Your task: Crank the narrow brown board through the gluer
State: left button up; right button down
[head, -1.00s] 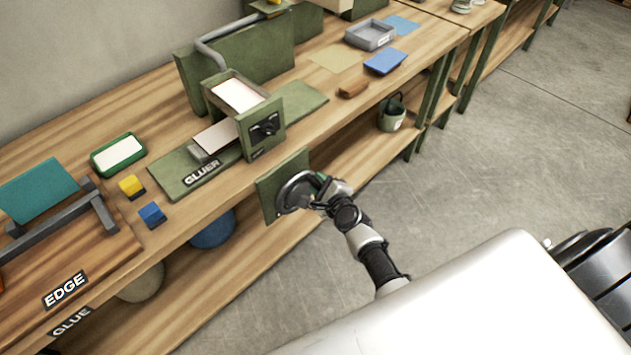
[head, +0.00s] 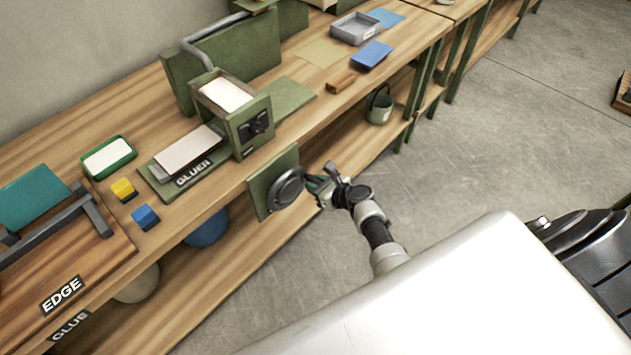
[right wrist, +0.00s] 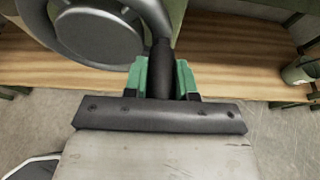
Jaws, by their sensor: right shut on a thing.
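The green gluer (head: 250,127) stands on the workbench, with a pale sheet or pad (head: 226,94) in its top. A narrow pale, pinkish board (head: 188,147) lies on the left bed of the gluer, its right end at the machine body. No clearly brown narrow board shows there. The grey crank wheel (head: 286,188) sits on a green plate at the bench front. My right gripper (head: 322,186) is at the right of the wheel. In the right wrist view its green fingers (right wrist: 162,78) are shut around the dark crank handle (right wrist: 161,58). My left gripper is out of view.
The gluer's right bed (head: 290,98) is bare. A green-rimmed pad (head: 109,157) and yellow and blue blocks lie left. The floor before the bench is clear.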

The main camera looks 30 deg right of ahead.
jog(key=shift+s+f+m+y, duration=0.1)
jog(key=shift+f+m+y, duration=0.2)
jog(key=shift+f+m, duration=0.15)
jog(key=c, duration=0.9)
grip_release()
jog(key=shift+s+d+r, duration=0.1)
jog(key=shift+s+r, duration=0.05)
jog(key=p+v, duration=0.1)
jog(key=v, duration=0.9)
jog(key=shift+d+r, duration=0.1)
jog(key=shift+d, duration=0.05)
